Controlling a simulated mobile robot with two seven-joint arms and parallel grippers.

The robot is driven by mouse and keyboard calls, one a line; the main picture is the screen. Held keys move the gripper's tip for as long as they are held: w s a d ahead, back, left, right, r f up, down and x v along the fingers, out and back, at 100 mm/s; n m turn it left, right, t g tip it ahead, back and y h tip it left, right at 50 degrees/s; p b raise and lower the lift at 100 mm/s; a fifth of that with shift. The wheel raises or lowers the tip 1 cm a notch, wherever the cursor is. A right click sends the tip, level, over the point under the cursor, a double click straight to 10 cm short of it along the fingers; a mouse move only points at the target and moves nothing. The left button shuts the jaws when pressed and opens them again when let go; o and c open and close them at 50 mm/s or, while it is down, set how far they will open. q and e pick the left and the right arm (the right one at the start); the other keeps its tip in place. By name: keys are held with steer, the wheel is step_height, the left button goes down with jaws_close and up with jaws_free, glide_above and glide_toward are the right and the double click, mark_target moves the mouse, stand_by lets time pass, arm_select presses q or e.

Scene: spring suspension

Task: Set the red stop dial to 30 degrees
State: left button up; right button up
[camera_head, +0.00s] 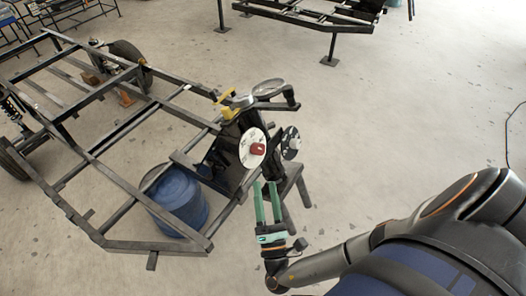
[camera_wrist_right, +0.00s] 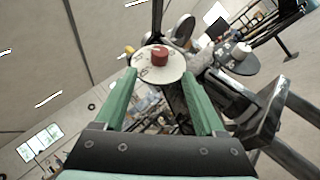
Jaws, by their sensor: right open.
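The red stop dial (camera_head: 258,148) is a small red knob on a round white plate (camera_head: 246,157), mounted on the dark mechanism at the frame's corner. In the right wrist view the red dial (camera_wrist_right: 159,57) sits on its marked white plate (camera_wrist_right: 150,74), beyond and between my fingers. My right gripper (camera_head: 265,186) has green fingers, spread open and empty, just below the plate in the head view. In the right wrist view the right gripper (camera_wrist_right: 160,100) points at the dial without its fingertips around it. The plate's markings are too small to read. My left gripper is not in view.
A black metal chassis frame (camera_head: 115,135) fills the left side, with a blue barrel (camera_head: 180,200) beneath it. A second disc (camera_head: 291,142) stands close right of the dial. Yellow parts (camera_head: 226,104) sit above it. Open floor lies to the right.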

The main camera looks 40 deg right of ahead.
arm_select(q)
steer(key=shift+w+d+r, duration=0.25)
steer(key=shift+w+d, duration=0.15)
arm_select(e)
steer(key=v, duration=0.2)
steer(key=shift+s+a+f, duration=0.15)
steer(key=shift+s, duration=0.15)
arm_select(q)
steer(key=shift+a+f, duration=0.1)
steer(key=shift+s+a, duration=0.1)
